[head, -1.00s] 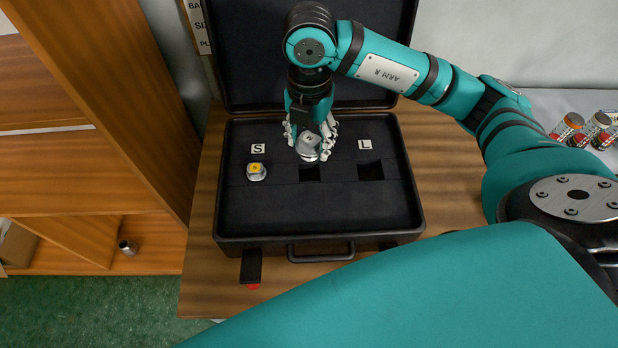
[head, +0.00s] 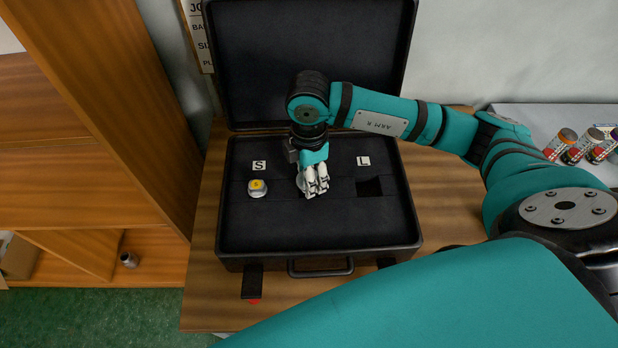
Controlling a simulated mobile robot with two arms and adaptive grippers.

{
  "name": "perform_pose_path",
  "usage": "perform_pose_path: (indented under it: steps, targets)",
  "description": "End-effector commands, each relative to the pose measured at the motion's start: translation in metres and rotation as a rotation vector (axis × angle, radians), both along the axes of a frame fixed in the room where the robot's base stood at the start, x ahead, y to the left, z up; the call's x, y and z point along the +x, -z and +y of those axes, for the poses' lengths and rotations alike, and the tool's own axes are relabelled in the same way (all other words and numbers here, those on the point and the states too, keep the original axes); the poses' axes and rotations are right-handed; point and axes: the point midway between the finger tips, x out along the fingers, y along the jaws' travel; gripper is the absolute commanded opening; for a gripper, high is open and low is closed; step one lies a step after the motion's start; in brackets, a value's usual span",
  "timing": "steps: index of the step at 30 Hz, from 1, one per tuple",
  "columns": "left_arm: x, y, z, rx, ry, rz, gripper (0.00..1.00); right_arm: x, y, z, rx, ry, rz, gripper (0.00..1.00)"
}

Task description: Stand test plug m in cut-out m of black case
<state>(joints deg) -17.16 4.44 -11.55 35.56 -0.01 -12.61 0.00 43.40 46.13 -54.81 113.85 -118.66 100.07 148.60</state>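The black case (head: 400,235) lies open on the wooden table. Its left cut-out, by the S label (head: 259,165), holds a silver plug with a yellow top (head: 257,187). The cut-out (head: 369,187) by the L label (head: 363,160) is empty. My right gripper (head: 313,186) is low over the middle cut-out, its white fingers close together around test plug m (head: 301,184). Only a grey sliver of that plug shows at the fingers' left. The fingers hide the middle cut-out and its label, so how deep the plug sits cannot be told. My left gripper is out of view.
The raised case lid (head: 310,50) stands behind my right wrist. A wooden shelf unit (head: 95,150) is at the left, with a small metal piece (head: 129,260) on it. Several capped jars (head: 582,146) stand at the far right.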

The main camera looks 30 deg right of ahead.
Motion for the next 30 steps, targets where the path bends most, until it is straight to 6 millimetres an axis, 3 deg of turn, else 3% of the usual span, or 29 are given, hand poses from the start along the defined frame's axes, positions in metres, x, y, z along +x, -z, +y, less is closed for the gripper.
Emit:
perform_pose_path:
  steps: [6,28,29,30]
  targets:
    - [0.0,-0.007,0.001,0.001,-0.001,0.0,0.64,0.0,0.023,0.0,-0.001,0.0,0.002,0.09]
    - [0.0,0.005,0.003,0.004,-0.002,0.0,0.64,-0.002,0.041,0.0,-0.001,-0.001,0.008,0.1]
    - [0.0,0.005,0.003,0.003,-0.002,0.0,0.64,-0.003,0.041,0.0,-0.001,0.0,0.009,0.53]
    - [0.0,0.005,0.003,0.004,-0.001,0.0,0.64,-0.003,0.041,0.0,-0.001,0.0,0.01,0.58]
